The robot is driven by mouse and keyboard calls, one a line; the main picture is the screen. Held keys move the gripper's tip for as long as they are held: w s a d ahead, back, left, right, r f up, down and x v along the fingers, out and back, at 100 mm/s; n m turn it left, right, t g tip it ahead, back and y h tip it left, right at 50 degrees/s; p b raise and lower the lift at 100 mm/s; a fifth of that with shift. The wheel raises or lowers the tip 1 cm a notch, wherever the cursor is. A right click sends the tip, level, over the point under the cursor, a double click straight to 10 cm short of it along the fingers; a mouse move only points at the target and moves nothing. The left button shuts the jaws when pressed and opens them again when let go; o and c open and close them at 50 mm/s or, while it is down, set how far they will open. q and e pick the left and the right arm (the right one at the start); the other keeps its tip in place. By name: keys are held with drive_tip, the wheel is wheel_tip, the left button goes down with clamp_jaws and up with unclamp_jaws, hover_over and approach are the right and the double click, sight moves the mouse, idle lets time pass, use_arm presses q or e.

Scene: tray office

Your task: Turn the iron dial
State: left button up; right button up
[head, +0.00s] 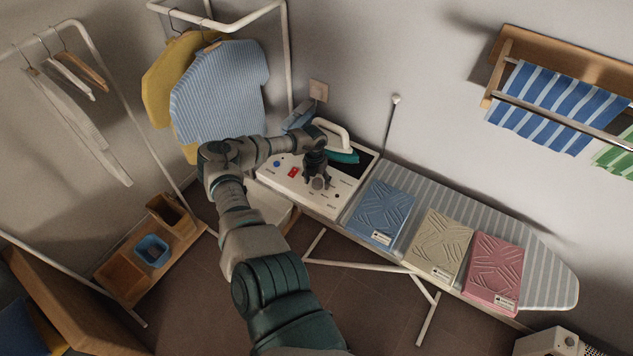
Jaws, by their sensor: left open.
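The iron station (332,199) is a white panel at the left end of the ironing board. A dark round dial (318,183) sits on its top face, with small printed labels around it. My left gripper (316,174) is open, pointing down right over the dial. Its fingers hide part of the dial, and I cannot tell whether they touch it. A red switch (293,172) and a small blue spot lie left of the gripper. The iron (343,154), teal with a white handle, rests at the back of the station. My right gripper is not in view.
The striped ironing board (540,270) carries blue (380,212), cream (438,245) and pink (494,272) packs. Shirts (220,92) hang behind at the left. A towel rail (560,112) is on the wall.

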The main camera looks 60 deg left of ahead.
use_arm(q)
drive_tip(key=c, duration=1.1)
drive_tip(key=shift+c, duration=0.2)
drive_tip(key=shift+m, duration=0.4)
drive_tip(key=shift+m+p, duration=0.3)
drive_tip(key=shift+m, duration=0.7)
drive_tip(key=m, duration=0.2)
drive_tip(key=shift+a+m, duration=0.1)
drive_tip(key=shift+m, duration=0.3)
drive_tip(key=m+b, duration=0.1)
drive_tip(key=m, duration=0.2)
drive_tip(key=shift+m+g+b, duration=0.3)
drive_tip(key=shift+m+b, duration=0.1)
drive_tip(key=shift+m, duration=1)
drive_tip(key=shift+a+m, duration=0.1)
drive_tip(key=shift+m, duration=0.2)
